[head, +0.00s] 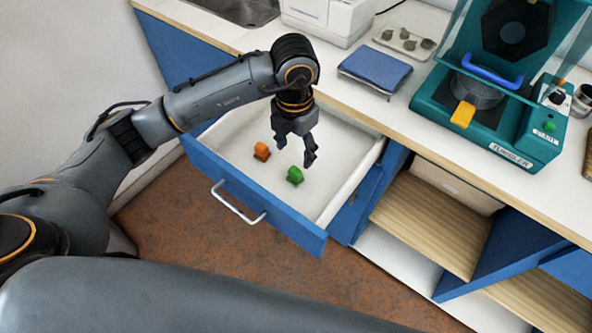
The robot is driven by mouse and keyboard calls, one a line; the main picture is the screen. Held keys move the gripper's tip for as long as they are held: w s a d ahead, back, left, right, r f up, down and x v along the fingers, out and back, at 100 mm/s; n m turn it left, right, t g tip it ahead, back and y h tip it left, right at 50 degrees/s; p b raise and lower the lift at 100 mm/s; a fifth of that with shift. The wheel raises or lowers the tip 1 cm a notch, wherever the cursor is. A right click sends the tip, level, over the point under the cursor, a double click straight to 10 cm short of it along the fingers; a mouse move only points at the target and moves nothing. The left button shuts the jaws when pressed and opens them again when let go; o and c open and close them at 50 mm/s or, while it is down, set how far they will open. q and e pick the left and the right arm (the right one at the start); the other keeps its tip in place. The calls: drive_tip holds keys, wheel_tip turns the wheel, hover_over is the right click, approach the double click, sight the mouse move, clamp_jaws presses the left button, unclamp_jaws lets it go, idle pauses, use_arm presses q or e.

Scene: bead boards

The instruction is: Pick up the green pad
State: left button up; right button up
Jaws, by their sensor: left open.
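A small green pad (295,175) lies on the white floor of an open blue drawer (262,212). My left gripper (294,156) points down above the drawer, with its fingers apart and nothing between them. It appears just above and behind the green pad in the head view, and I cannot tell the exact height between them. My right gripper does not show.
An orange piece (261,151) lies in the drawer left of the green pad. The drawer walls and front handle (238,203) surround them. On the counter are a blue-topped scale (375,68), a small tray (404,41) and a teal machine (490,110). Open shelves (435,215) stand at right.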

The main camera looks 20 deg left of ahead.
sight(295, 171)
use_arm(q)
wheel_tip(295, 171, down, 4)
drive_tip(key=shift+w, duration=0.1)
drive_tip(key=shift+f, duration=0.2)
drive_tip(key=f, duration=0.3)
drive_tip(key=f+p, duration=0.1)
drive_tip(key=shift+s+f, duration=0.15)
drive_tip(key=shift+s, duration=0.15)
drive_tip(key=shift+f, duration=0.35)
drive_tip(key=shift+c, duration=0.3)
drive_tip(key=c, duration=0.9)
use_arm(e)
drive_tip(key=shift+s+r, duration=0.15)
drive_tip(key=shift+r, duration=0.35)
